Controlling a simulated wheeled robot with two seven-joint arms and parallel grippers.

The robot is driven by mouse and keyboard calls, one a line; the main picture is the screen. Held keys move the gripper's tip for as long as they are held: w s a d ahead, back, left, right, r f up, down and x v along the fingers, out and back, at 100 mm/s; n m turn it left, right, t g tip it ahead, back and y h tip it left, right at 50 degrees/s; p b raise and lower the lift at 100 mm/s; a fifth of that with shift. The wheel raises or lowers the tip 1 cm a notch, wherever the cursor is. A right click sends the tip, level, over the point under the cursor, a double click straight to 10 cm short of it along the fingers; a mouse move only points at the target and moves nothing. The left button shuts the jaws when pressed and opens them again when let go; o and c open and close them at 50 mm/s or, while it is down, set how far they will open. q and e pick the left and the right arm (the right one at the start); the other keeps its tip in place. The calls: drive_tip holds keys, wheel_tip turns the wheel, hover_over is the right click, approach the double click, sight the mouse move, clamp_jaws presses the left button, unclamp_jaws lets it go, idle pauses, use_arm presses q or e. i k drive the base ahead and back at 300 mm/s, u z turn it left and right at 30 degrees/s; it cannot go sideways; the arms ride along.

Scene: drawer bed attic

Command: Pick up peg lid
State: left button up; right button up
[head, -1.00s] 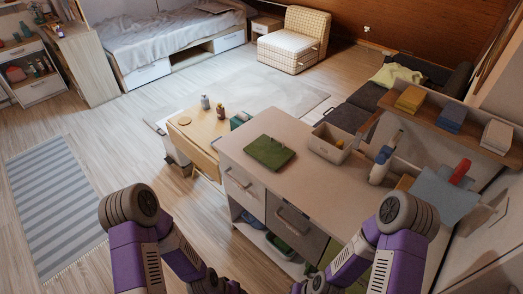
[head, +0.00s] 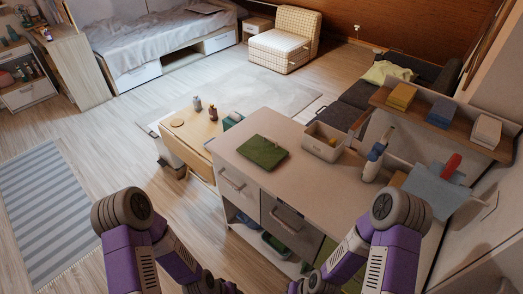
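I cannot tell for sure which thing is the peg lid. A flat green board (head: 262,152) lies on the top of the grey cabinet (head: 300,184), with a small upright bit at its far edge. A small round tan disc (head: 177,122) lies on the low wooden table (head: 196,134) left of the cabinet. Both of my arms show at the bottom, bent down.
A light bin (head: 323,142) and white-and-blue bottles (head: 374,160) stand on the cabinet. Two small bottles (head: 212,112) stand on the low table. A shelf (head: 453,131) with coloured stacks is at right. Open floor lies left, around a striped rug (head: 45,212).

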sight(264, 153)
drive_tip(key=u, duration=0.35)
drive_tip(key=k, duration=0.45)
drive_tip(key=u, duration=0.95)
drive_tip(key=k, duration=0.85)
drive_tip(key=u, duration=0.65)
drive_tip(key=i, duration=1.75)
drive_tip(key=z, duration=0.5)
drive_tip(key=i, duration=2)
drive_tip(key=z, duration=1.8)
drive_tip(key=i, duration=1.15)
drive_tip(key=z, duration=1)
